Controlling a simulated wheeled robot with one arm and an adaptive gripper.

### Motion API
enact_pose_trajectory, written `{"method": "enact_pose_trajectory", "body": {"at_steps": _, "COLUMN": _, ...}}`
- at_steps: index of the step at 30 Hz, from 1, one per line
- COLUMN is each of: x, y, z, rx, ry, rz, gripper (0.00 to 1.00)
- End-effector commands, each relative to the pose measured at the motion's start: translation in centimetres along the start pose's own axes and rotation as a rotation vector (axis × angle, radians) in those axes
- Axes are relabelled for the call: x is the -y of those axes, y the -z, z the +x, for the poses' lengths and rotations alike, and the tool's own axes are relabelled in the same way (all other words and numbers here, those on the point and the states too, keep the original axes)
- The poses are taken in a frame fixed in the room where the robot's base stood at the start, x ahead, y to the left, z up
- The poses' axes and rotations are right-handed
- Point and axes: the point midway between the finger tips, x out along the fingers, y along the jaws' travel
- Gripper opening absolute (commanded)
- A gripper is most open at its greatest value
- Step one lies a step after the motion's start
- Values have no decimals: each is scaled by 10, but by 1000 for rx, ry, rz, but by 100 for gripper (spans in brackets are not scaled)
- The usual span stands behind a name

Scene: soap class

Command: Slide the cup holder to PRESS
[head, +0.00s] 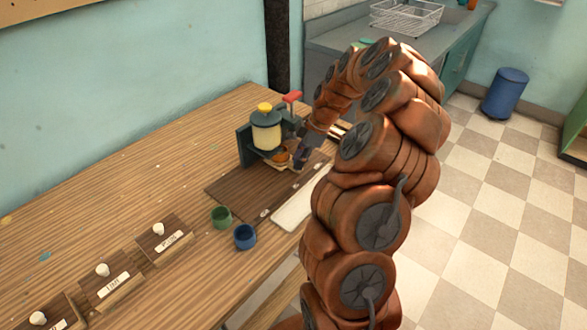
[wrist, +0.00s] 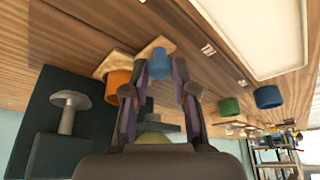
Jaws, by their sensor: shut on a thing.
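The cup holder is a pale wooden piece (wrist: 112,61) with an orange cup (wrist: 118,83) in it and a blue knob (wrist: 159,63) on its near end. The orange cup also shows in the head view (head: 281,156), close beside the cream cylinder of a dark green stand (head: 244,148). My gripper (wrist: 155,80) is shut on the blue knob, with one finger on each side. In the head view my gripper (head: 300,155) partly hides the holder. The holder rests on a dark brown board (head: 235,188). Small labels (wrist: 208,49) on the board are too small to read.
A green cup (head: 221,217) and a blue cup (head: 245,237) stand left of a white panel (head: 298,207). Several wooden blocks with white knobs, such as this one (head: 165,240), line the table's front left. A red handle (head: 292,97) rises behind my gripper.

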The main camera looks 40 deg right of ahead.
Motion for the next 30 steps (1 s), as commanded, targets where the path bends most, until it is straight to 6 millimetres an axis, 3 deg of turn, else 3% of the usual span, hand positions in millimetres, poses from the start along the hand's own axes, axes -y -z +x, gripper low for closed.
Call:
{"method": "enact_pose_trajectory", "body": {"at_steps": 18, "x": -40, "y": -36, "z": -12, "rx": 0, "ry": -4, "rz": 3, "gripper": 0}}
{"method": "enact_pose_trajectory", "body": {"at_steps": 30, "x": -46, "y": -43, "z": -18, "rx": 0, "ry": -3, "rz": 0, "gripper": 0}}
